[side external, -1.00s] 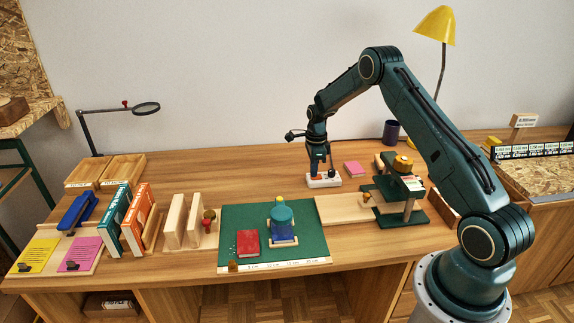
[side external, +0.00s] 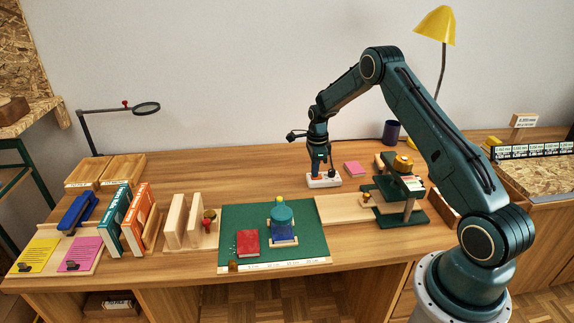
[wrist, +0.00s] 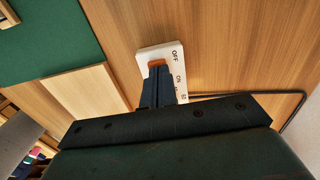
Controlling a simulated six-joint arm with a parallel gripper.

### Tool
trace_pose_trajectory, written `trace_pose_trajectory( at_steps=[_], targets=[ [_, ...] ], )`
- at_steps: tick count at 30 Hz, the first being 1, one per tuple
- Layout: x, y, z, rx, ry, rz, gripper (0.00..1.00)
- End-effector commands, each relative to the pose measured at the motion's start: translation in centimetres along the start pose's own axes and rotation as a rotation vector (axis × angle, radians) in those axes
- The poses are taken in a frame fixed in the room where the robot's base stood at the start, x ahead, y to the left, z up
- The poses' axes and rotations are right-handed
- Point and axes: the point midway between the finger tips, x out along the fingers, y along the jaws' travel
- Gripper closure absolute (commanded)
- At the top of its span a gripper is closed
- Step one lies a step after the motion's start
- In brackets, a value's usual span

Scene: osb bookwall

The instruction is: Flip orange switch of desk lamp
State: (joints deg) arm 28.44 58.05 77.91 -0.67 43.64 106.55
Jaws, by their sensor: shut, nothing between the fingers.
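The white switch box (side external: 324,181) lies on the desk near the back middle. In the wrist view the same white box (wrist: 170,55) carries OFF and ON lettering, and part of the orange switch (wrist: 156,63) shows at my fingertips. My gripper (side external: 318,173) points down over the box, and its fingers are shut and empty. In the wrist view my gripper (wrist: 158,72) is at the orange switch and covers most of it. I cannot tell whether the fingertips touch it or which way it is tipped. The yellow desk lamp (side external: 436,26) stands at the back right.
A pink pad (side external: 355,168) lies just right of the switch box, with a dark blue cup (side external: 391,132) behind it. A green press (side external: 400,190) stands further right. A green mat (side external: 230,220) lies in front. Desk left of the box is clear.

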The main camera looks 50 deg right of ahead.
Motion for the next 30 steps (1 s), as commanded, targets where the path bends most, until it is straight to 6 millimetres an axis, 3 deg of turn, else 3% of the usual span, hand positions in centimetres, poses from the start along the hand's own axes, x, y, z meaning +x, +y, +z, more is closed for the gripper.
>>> trace_pose_trajectory(
  at_steps=[1,4,20,30],
  targets=[
    [0.5,0.3,-1.0,0.015,0.012,0.014,1.00],
    [0.5,0.3,-1.3,0.016,0.012,0.015,1.00],
    [0.1,0.3,-1.3,0.014,0.011,0.013,1.00],
    [-3.1,0.1,-1.1,0.011,0.007,0.004,1.00]
  ],
)
